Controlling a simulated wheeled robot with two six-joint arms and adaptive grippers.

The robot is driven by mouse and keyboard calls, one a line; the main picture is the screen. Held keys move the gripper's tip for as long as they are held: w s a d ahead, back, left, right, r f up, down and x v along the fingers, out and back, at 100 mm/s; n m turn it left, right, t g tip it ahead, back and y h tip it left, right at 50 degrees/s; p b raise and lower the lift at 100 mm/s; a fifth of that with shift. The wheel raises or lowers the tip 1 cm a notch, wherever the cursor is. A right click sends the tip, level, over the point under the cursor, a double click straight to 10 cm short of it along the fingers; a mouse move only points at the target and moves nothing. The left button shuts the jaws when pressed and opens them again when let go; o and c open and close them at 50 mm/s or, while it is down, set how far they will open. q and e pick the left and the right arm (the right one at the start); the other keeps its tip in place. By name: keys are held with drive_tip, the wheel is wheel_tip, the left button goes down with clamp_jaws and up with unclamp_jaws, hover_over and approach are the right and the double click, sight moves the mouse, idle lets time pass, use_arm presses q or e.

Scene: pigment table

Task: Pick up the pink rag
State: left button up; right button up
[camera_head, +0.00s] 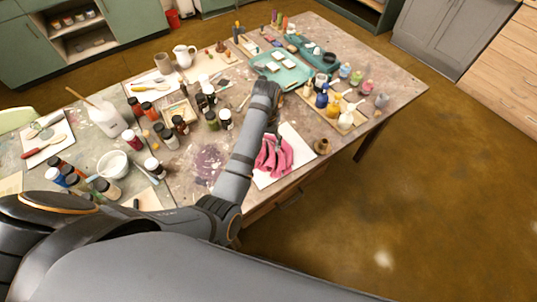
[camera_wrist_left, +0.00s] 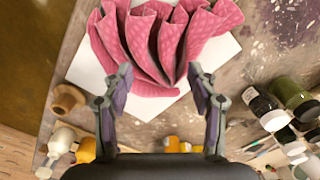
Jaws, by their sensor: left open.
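The pink rag (camera_head: 267,164) lies bunched in upright folds on a white sheet (camera_head: 298,148) near the table's front edge. In the left wrist view, the rag (camera_wrist_left: 160,40) fills the top middle, with a paler pattern on its folds. My left gripper (camera_wrist_left: 160,84) is open and empty, its two fingertips apart near the rag's lower edge. In the head view, the left gripper (camera_head: 275,138) is over the rag's upper part and partly hidden by my forearm. I cannot tell whether the fingers touch the cloth. My right gripper is not in view.
A small brown pot (camera_head: 322,146) stands right of the white sheet. A wooden tray (camera_head: 347,127) with colored bottles is beyond it. A white bowl (camera_head: 113,163) and paint bottles crowd the table's left.

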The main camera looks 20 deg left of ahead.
sight(267, 150)
use_arm(q)
wheel_tip(267, 150, down, 3)
drive_tip(key=shift+w+d+f, duration=0.1)
drive_tip(key=c, duration=0.6)
clamp_jaws()
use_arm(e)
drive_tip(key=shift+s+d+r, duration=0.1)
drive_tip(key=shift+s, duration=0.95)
